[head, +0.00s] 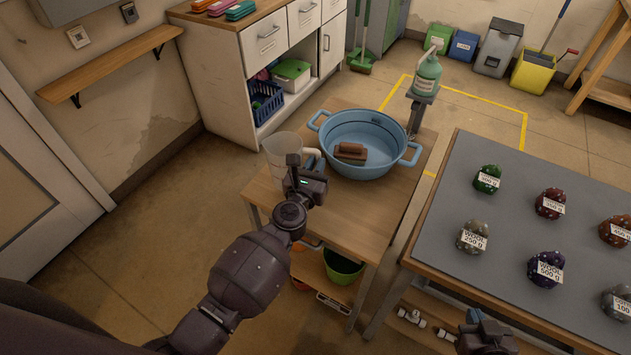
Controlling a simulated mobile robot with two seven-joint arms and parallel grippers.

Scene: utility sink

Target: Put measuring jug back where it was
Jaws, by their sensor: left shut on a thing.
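The measuring jug (280,158) is a clear, pale container at the left edge of the small wooden table (352,222), left of the blue basin (352,121). My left gripper (306,172) is at the jug's near right side and is shut on it. The gripper hides part of the jug and its base, so I cannot tell whether it touches the table top. My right gripper (487,335) is only partly in view at the bottom right edge, and its fingers cannot be made out.
The blue tub holds a brown block (351,152). A green pump bottle (427,75) stands behind it. A grey-topped table (505,222) with several labelled wool balls is at the right. A wooden wall shelf (112,62) at the upper left is empty. The wooden table's front is clear.

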